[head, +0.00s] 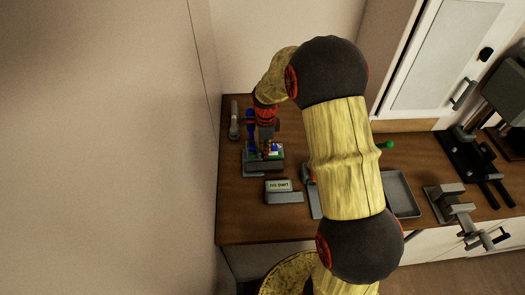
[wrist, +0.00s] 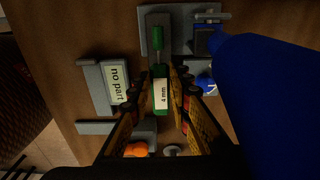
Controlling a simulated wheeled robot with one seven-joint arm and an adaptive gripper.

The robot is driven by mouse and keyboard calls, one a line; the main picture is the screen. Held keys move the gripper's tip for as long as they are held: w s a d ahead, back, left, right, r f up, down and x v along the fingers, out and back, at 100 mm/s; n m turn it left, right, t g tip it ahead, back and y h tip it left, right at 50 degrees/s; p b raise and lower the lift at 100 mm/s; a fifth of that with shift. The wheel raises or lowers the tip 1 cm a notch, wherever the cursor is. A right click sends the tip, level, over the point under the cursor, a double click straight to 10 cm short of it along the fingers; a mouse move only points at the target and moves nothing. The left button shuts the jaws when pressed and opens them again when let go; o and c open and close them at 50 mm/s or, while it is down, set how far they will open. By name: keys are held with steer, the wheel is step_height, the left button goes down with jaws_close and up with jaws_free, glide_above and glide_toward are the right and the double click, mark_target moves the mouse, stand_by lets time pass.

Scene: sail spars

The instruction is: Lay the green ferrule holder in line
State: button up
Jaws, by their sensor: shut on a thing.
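The green ferrule holder (wrist: 161,107), with a pale "4 mm" label, sits between the fingers of my gripper (wrist: 162,75) in the wrist view. The fingers are shut on its sides. A second green part (wrist: 157,36) lies just beyond its far end, on a grey block (wrist: 148,22); I cannot tell whether they touch. In the head view my gripper (head: 265,143) points down over the grey fixture (head: 264,167) at the back left of the bench. Small green, white and blue parts show there, partly hidden by the gripper.
A grey "no part" block (wrist: 104,84) stands left of the gripper. A large blue cylinder (wrist: 270,90) fills the wrist view's right side. An orange piece (wrist: 136,149) lies near. A grey tray (head: 401,193) and clamp-like tools (head: 452,205) stand to the right. The wall is close at left.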

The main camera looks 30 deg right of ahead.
mark_target(265, 166)
stand_by(0.4)
steer(key=shift+f+b, duration=0.95)
steer(key=shift+f, duration=0.75)
steer(key=shift+f+b, duration=0.7)
steer(key=shift+f, duration=0.55)
steer(key=o, duration=1.1)
steer(key=shift+c, duration=0.2)
steer(key=shift+c, duration=0.9)
steer(key=shift+r+p, duration=2.15)
steer(key=shift+r, duration=1.45)
